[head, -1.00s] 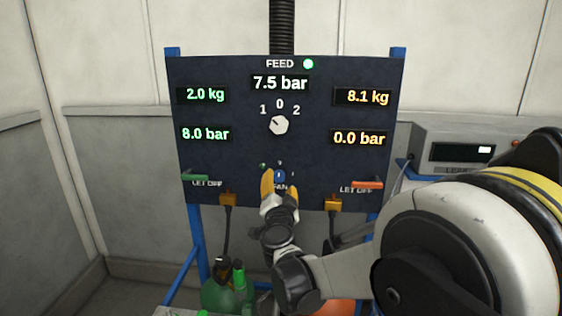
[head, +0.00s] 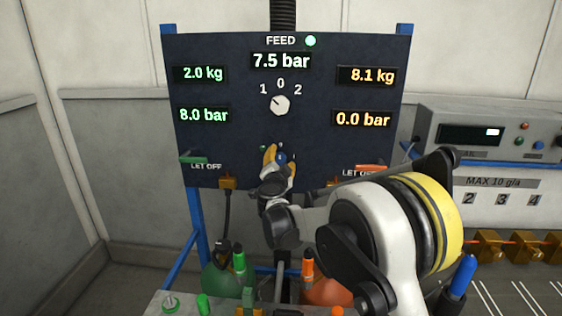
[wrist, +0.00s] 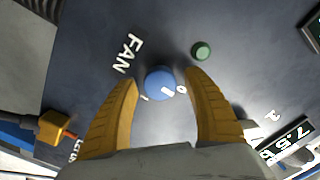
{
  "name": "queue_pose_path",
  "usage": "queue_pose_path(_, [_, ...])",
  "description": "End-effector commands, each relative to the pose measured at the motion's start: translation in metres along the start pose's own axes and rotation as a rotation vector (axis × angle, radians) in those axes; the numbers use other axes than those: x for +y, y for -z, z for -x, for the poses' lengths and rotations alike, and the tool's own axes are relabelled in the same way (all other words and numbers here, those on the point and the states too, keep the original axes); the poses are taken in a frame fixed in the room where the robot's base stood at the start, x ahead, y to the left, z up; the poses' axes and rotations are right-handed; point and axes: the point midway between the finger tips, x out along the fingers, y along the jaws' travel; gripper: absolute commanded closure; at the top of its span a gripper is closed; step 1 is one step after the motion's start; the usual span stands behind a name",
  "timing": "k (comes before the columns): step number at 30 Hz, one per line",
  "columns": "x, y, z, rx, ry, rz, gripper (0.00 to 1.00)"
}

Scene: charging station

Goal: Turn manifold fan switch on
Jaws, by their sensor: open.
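The fan switch (wrist: 160,83) is a round blue knob beside the word FAN, with a white mark on its face and small 0 and 1 labels around it. In the wrist view it sits between and just beyond the tips of my open gripper (wrist: 161,82), whose yellow fingers stand on either side. A small dark green lamp (wrist: 201,50) is near it. In the head view my gripper (head: 280,158) is at the panel's lower middle and partly hides the blue knob (head: 282,157). I cannot tell whether the fingers touch it.
The dark panel (head: 230,140) has a white feed selector (head: 280,105) above, and green (head: 194,158) and orange (head: 368,168) let-off handles at the sides. Green (head: 215,280) and orange (head: 325,290) bottles stand below. A grey instrument box (head: 480,140) is at right.

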Motion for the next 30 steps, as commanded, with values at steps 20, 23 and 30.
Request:
queue_pose_path(20, [-0.0006, 0.0003, -0.0011, 0.0, 0.001, -0.001, 0.95])
queue_pose_path(23, [-0.0006, 0.0004, -0.0011, 0.0, 0.001, -0.009, 0.95])
queue_pose_path(30, [-0.0006, 0.0005, -0.0014, -0.001, 0.0, -0.092, 0.95])
